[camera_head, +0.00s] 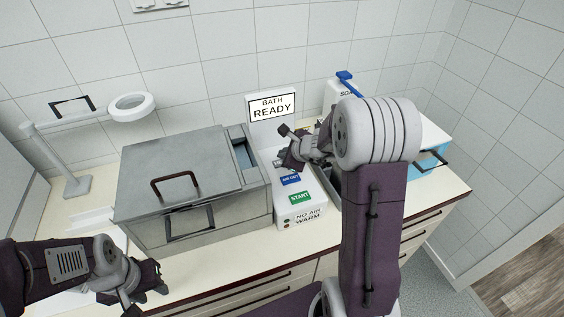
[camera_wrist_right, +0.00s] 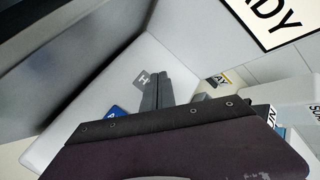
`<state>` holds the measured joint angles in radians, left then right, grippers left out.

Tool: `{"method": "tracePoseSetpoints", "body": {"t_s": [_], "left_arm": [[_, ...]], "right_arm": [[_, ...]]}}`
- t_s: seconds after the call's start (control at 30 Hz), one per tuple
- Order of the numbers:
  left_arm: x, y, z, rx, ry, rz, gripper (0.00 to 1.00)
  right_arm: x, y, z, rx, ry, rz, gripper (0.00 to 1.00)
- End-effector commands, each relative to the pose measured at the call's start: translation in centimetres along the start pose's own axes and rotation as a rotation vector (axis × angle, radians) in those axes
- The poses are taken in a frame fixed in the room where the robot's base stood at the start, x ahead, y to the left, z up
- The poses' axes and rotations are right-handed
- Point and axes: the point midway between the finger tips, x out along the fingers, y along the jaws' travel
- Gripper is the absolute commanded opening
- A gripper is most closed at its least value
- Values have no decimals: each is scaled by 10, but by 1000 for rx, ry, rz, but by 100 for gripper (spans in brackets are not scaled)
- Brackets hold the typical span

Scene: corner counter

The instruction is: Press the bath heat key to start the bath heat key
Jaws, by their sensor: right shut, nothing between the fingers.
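The bath is a grey metal box (camera_head: 180,185) with a lid, and a white control panel (camera_head: 310,216) stands against its right side. A green START key (camera_head: 300,197) and a blue key (camera_head: 290,180) show on the panel. In the right wrist view, a grey key (camera_wrist_right: 143,77) with an "H" on it lies just left of my fingertips, with the blue key (camera_wrist_right: 115,112) nearer. My right gripper (camera_head: 286,148) is shut and empty over the panel's back part, hiding the grey key in the head view; contact cannot be told. My left gripper (camera_head: 152,286) hangs near the counter's front edge.
A sign reading "BATH READY" (camera_head: 272,107) stands behind the panel. A soap dispenser (camera_head: 343,88) with a blue lever and a blue box (camera_head: 432,152) are on the right. A white stand with a ring (camera_head: 131,107) is at the left.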

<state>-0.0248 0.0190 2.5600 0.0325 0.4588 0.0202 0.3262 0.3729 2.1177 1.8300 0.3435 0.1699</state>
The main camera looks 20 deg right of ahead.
Motion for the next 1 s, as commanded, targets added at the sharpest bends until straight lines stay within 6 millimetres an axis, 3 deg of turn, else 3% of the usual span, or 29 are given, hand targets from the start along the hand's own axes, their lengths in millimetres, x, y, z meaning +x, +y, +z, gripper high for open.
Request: {"method": "tracePoseSetpoints", "body": {"t_s": [1.0], "left_arm": [[11,0,1,0,0,0,36]], "right_arm": [[6,4,-4,0,0,-1,0]]}}
